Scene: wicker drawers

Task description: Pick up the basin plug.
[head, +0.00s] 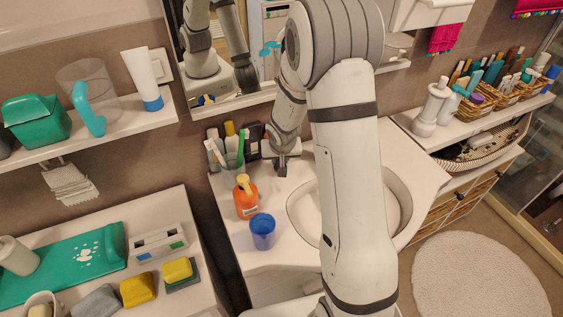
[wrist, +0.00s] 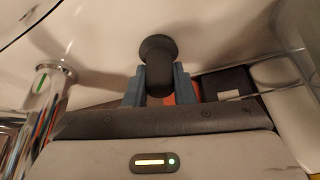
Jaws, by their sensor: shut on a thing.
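The basin plug (wrist: 157,50) is dark, with a round disc-like end and a thicker stem, in the wrist view. My gripper (wrist: 158,82) is shut on its stem, with a blue-grey finger on each side. The disc end sticks out beyond the fingertips, in front of a white surface; I cannot tell whether it touches that surface. In the head view my gripper (head: 283,166) is over the back of the washbasin counter, left of the basin bowl (head: 398,212). I cannot make out the plug there.
An orange bottle (head: 246,203) and a blue cup (head: 262,238) stand on the counter near my gripper. Bottles and a cup of toothbrushes (head: 214,154) stand behind. A chrome tap (wrist: 45,85) is close on the left in the wrist view. The mirror (head: 222,60) is behind.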

